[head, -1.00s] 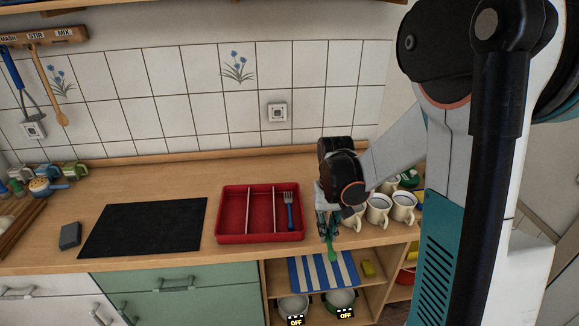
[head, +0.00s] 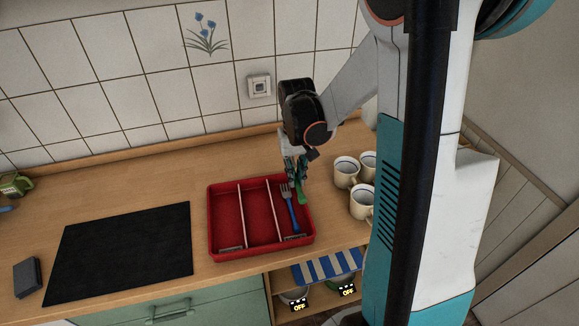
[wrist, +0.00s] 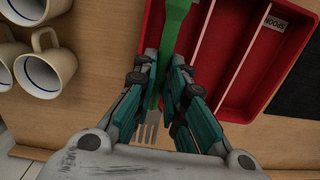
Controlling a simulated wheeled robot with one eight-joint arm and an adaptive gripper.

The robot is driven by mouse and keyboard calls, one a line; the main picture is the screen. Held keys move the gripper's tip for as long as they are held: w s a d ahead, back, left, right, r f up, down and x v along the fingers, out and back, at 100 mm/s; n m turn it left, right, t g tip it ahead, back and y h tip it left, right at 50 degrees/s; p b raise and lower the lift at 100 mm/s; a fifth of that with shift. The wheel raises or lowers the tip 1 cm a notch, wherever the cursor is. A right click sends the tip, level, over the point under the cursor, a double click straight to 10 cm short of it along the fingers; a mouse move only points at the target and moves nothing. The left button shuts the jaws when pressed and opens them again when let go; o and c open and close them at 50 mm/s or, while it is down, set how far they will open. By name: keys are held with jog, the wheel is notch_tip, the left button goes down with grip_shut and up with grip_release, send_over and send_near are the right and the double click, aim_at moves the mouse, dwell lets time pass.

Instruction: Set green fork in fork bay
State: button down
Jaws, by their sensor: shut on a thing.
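The red cutlery tray (head: 212,215) lies on the wooden counter with three bays split by pale dividers; its rim shows in the wrist view (wrist: 154,25). A blue-handled fork (head: 290,208) lies in the right bay. My gripper (head: 297,172) is over the tray's back right corner. In the wrist view my gripper (wrist: 166,72) is shut on the green fork (wrist: 174,35), with the handle toward the top and grey tines (wrist: 150,130) toward my palm. The green fork (head: 305,186) appears above the right rim. My fingers hide part of the tray in the wrist view.
Several white mugs (head: 346,171) stand close to the right of the tray; they also show in the wrist view (wrist: 45,65). A black mat (head: 125,248) and a grey block (head: 28,277) lie left. The counter behind the tray is clear.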

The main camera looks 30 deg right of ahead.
jog(key=shift+s+r, duration=0.1)
jog(key=shift+s, duration=0.05)
jog(key=shift+f, duration=0.2)
jog(key=shift+f+b, duration=0.2)
jog(key=shift+b, duration=0.2)
notch_tip(320, 180, down, 9)
jog(key=b, duration=0.7)
jog(key=shift+b, duration=0.3)
jog(key=shift+f+b, duration=1.2)
jog(key=shift+f, duration=0.2)
dwell(0.4)
jog(key=c, duration=1.6)
grip_release()
jog(key=shift+o, duration=0.2)
